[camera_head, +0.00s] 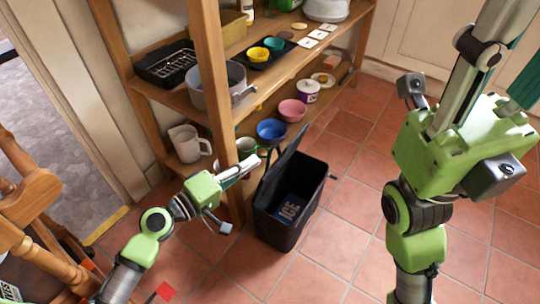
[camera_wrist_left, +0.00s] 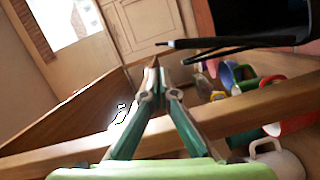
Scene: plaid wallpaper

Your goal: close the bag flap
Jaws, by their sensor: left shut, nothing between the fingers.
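A black box-shaped bag (camera_head: 310,215) with a blue ICE label stands on the tiled floor beside the shelf. Its black flap (camera_head: 283,165) is raised, leaning up along the bag's shelf side. My left gripper (camera_head: 254,163) is shut and empty, just left of the flap; I cannot tell whether it touches. In the left wrist view the closed fingertips (camera_wrist_left: 152,68) point past a dark thin edge of the flap (camera_wrist_left: 215,43), with the dark bag (camera_wrist_left: 262,18) at upper right. My right gripper (camera_head: 500,60) is raised close to the camera; its fingertips are outside the frame.
The wooden shelf (camera_head: 212,75) stands close to my left arm, with a pot, bowls and a white jug (camera_head: 188,144) on it. A wooden chair (camera_head: 30,195) is at lower left. The tiled floor (camera_head: 350,205) right of the bag is clear.

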